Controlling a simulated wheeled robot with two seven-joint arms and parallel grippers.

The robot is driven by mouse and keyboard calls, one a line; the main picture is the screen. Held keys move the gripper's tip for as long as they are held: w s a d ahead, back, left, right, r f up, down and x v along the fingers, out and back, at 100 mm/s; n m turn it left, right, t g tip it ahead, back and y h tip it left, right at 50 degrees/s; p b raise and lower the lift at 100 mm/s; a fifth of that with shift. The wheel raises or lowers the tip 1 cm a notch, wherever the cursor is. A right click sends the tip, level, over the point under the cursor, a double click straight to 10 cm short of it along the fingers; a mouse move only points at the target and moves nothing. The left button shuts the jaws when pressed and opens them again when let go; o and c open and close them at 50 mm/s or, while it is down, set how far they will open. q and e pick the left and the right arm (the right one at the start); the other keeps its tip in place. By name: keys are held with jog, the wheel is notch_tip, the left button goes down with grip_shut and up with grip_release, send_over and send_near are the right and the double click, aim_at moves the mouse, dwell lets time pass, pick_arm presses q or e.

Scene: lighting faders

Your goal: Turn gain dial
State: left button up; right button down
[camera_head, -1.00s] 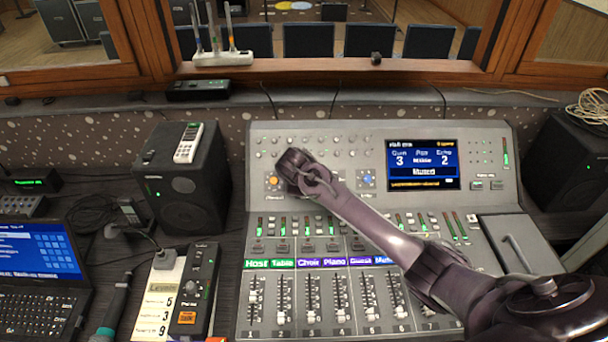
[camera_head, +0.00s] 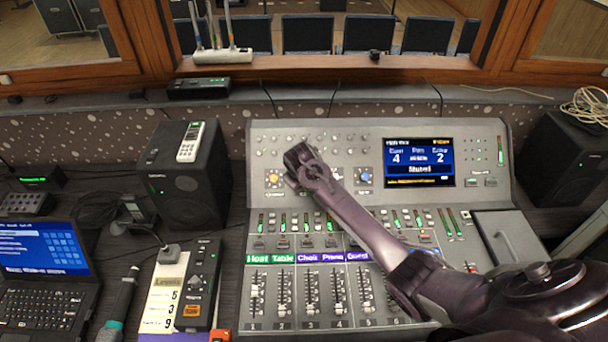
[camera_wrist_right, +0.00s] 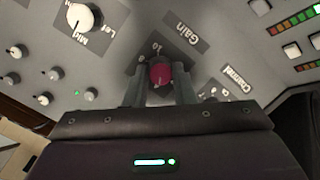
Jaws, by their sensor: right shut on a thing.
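The gain dial (camera_wrist_right: 160,75) is a small red knob beside a "Gain" label (camera_wrist_right: 181,34) in the right wrist view. My right gripper (camera_wrist_right: 160,88) has a finger on each side of it and is shut on it. In the head view my right gripper (camera_head: 300,160) reaches over the upper part of the mixing console (camera_head: 490,135) and hides the dial. The console display (camera_head: 419,163) reads 4 under gain and 2 under echo. My left gripper is not in view.
An orange knob (camera_head: 273,179) and a blue knob (camera_head: 365,177) flank my right gripper. Several faders line the lower console. Speakers stand at the left (camera_head: 187,178) and right (camera_head: 560,165). A laptop (camera_head: 45,250) and a level sheet (camera_head: 163,295) lie left.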

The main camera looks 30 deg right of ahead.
dwell(0.4)
jog(key=c, duration=1.2)
grip_release()
jog(key=b+v, duration=0.1)
jog(key=v, duration=0.6)
jog(key=shift+s+r+b, duration=0.25)
jog(key=shift+r+b, duration=0.05)
jog(key=shift+b, duration=0.1)
jog(key=shift+a, duration=0.1)
jog(key=shift+a+f, duration=0.1)
